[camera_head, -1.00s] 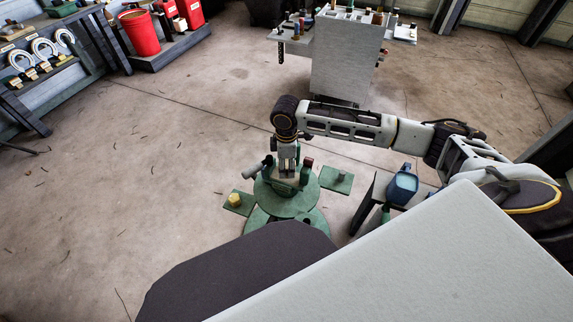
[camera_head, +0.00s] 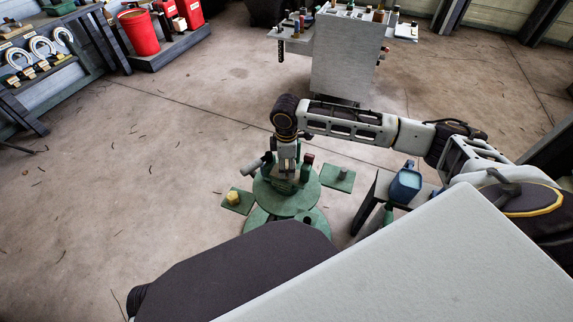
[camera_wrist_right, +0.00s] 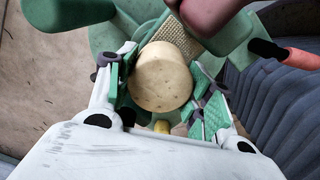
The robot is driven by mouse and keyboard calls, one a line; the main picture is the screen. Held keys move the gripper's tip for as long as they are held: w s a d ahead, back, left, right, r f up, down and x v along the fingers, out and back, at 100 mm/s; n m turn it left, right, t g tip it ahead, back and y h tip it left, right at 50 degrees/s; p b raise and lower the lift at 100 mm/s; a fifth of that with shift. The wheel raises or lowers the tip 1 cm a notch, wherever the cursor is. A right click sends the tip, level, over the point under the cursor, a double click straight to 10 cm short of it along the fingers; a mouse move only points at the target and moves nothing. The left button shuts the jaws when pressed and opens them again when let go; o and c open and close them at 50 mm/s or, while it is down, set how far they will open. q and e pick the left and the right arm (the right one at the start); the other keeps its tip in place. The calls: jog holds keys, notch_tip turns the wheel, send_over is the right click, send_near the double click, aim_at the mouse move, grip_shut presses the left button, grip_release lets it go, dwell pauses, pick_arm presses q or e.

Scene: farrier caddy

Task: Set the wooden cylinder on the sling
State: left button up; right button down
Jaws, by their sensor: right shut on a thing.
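My right gripper (camera_head: 286,173) points down over the green caddy stand (camera_head: 292,203). In the right wrist view its fingers (camera_wrist_right: 160,96) are shut on the pale wooden cylinder (camera_wrist_right: 160,76), one on each side, with its round end face towards the camera. A beige woven strip, which looks like the sling (camera_wrist_right: 193,38), shows beyond the cylinder, partly hidden by it. I cannot tell whether the cylinder touches the strip. In the head view my gripper hides most of the cylinder and sling. My left gripper is not in view.
Two small green side plates stick out from the stand; the left plate (camera_head: 243,207) bears a yellow piece (camera_head: 233,197). A red-topped post (camera_head: 306,167) and a grey tube (camera_head: 253,167) stand close to my gripper. A blue container (camera_head: 405,185) is at the right.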

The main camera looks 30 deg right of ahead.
jog(key=shift+f, duration=0.5)
dwell(0.8)
jog(key=c, duration=0.5)
grip_release()
jog(key=shift+r, duration=6.05)
